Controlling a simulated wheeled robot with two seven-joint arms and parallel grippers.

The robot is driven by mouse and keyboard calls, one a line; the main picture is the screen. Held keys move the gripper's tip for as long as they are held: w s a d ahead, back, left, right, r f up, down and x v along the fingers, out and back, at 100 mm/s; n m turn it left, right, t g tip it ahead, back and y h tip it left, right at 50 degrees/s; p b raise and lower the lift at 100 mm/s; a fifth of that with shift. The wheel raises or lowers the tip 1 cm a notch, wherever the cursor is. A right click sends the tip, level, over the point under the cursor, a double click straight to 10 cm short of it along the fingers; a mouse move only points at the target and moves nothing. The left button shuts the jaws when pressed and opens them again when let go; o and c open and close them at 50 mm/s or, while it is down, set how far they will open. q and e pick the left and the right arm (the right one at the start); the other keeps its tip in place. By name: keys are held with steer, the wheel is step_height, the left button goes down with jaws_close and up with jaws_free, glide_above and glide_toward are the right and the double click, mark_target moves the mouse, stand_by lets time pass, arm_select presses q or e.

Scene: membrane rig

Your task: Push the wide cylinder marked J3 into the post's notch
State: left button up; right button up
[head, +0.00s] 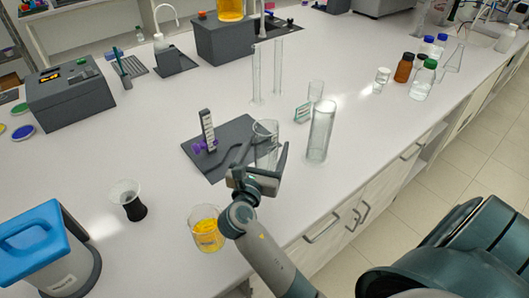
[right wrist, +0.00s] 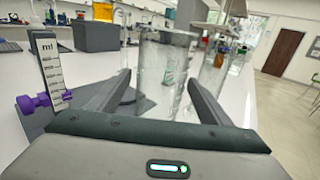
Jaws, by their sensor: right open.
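A dark plate (head: 218,133) lies on the white bench. An upright post (head: 207,126) with a graduated white scale and a purple knob stands on its left part; it also shows at the left of the right wrist view (right wrist: 50,72). A wide clear cylinder (head: 265,133) stands upright at the plate's right side. My right gripper (head: 262,157) is open, its fingers on either side of this cylinder, which shows between them in the right wrist view (right wrist: 163,50). The cylinder is apart from the post. No J3 mark is readable. My left gripper is not in view.
Two tall thin cylinders (head: 256,75) stand behind. A beaker of yellow liquid (head: 206,229) stands beside my right arm. The bench left of the plate is mostly clear.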

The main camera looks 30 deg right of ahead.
steer(key=c, duration=1.3)
steer(key=shift+c, duration=0.2)
steer(key=shift+w, duration=0.15)
steer(key=shift+w+a+p, duration=0.15)
steer(key=shift+w+p, duration=0.25)
steer(key=shift+w, duration=1)
steer(key=shift+w+a+p, duration=0.1)
steer(key=shift+w+p, duration=0.25)
steer(key=shift+w, duration=1.2)
